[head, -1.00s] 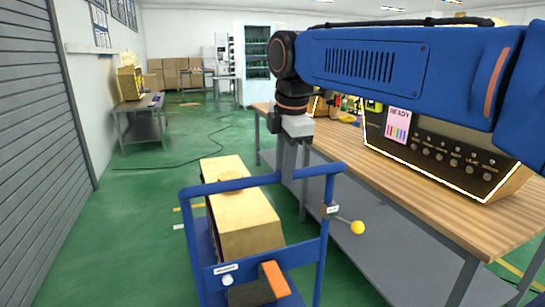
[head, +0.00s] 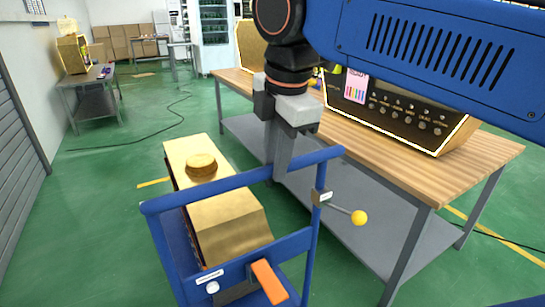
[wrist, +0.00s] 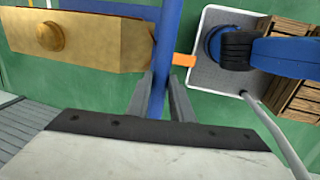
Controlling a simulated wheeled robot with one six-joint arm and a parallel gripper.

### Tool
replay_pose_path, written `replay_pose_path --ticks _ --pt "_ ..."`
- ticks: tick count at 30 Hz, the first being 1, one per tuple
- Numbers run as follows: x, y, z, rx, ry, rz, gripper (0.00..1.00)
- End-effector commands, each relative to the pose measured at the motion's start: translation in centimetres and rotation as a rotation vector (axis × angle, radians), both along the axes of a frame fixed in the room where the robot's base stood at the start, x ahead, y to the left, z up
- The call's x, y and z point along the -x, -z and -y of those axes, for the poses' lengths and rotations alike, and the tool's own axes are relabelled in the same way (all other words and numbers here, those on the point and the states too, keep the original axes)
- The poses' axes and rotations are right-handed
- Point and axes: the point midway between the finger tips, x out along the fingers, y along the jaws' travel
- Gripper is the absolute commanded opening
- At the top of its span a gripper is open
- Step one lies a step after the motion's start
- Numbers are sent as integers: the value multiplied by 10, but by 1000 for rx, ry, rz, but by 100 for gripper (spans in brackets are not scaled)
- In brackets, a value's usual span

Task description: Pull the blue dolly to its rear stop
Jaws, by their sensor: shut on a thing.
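The blue dolly (head: 235,182) stands on the green floor in front of me, a blue tube frame carrying a gold box (head: 222,218) with a round gold knob on top. A lever with a yellow ball (head: 359,218) sticks out on its right side, and an orange pedal (head: 269,281) sits low at its near end. My gripper (head: 279,172) points down and is shut on the dolly's top bar. In the wrist view the blue bar (wrist: 161,75) runs between the two grey fingers (wrist: 161,98). The rear stop cannot be made out.
A wooden-topped workbench (head: 480,160) with a dark control panel (head: 400,115) stands close on the right. A small grey table (head: 85,82) is at the far left. A cable (head: 130,143) lies on the floor. Open green floor lies left of the dolly.

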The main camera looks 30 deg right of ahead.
Motion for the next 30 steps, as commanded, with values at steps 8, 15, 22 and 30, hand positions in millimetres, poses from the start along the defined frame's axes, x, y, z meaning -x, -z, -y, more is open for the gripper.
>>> replay_pose_path --ticks 8,15,22,30 --pt "4 0 0 -1 -1 -9 25" --pt "3 0 0 -1 -1 -7 38" --pt "3 -5 0 -1 -1 -5 38" --pt "11 -48 0 -1 -1 -2 38"
